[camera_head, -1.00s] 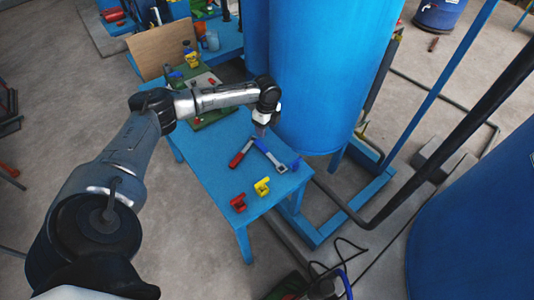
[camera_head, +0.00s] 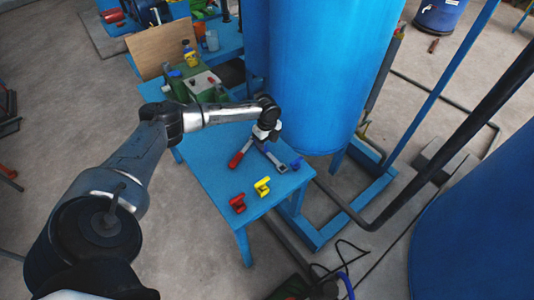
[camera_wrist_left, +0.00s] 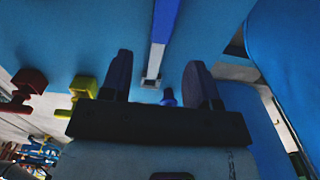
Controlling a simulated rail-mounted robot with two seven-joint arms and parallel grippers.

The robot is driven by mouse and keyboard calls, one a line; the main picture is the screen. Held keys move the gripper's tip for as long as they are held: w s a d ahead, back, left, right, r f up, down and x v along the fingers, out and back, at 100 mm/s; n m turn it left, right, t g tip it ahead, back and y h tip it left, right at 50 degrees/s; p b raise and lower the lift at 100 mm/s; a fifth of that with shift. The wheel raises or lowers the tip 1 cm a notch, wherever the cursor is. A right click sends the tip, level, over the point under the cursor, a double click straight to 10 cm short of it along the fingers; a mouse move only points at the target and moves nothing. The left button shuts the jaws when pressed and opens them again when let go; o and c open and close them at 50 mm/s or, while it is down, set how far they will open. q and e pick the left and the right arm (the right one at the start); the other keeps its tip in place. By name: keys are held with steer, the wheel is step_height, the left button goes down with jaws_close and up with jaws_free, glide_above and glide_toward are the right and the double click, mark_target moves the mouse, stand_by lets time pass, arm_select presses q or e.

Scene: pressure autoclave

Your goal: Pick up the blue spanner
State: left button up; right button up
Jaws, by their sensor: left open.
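The blue spanner lies on the blue table (camera_head: 215,180). In the head view its silver end (camera_head: 275,163) shows, while most of its blue handle is hidden behind my left gripper (camera_head: 266,133). In the left wrist view the blue spanner (camera_wrist_left: 163,28) runs between the two dark fingers of my left gripper (camera_wrist_left: 160,82), with its silver end nearest the palm. The fingers are apart, one on each side, and I see no contact. A red-handled tool (camera_head: 239,155) lies just left of the gripper. My right gripper is out of view.
A red piece (camera_head: 237,203) and a yellow piece (camera_head: 262,187) stand near the table's front edge. A small blue piece (camera_head: 296,163) sits at the right edge. A large blue tank (camera_head: 320,75) rises close behind the gripper. Green equipment (camera_head: 195,85) stands at the far left.

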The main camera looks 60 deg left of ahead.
mark_target(267, 151)
arm_select(q)
steer(key=shift+f+b, duration=1.05)
steer(key=shift+f, duration=1.6)
jaws_close()
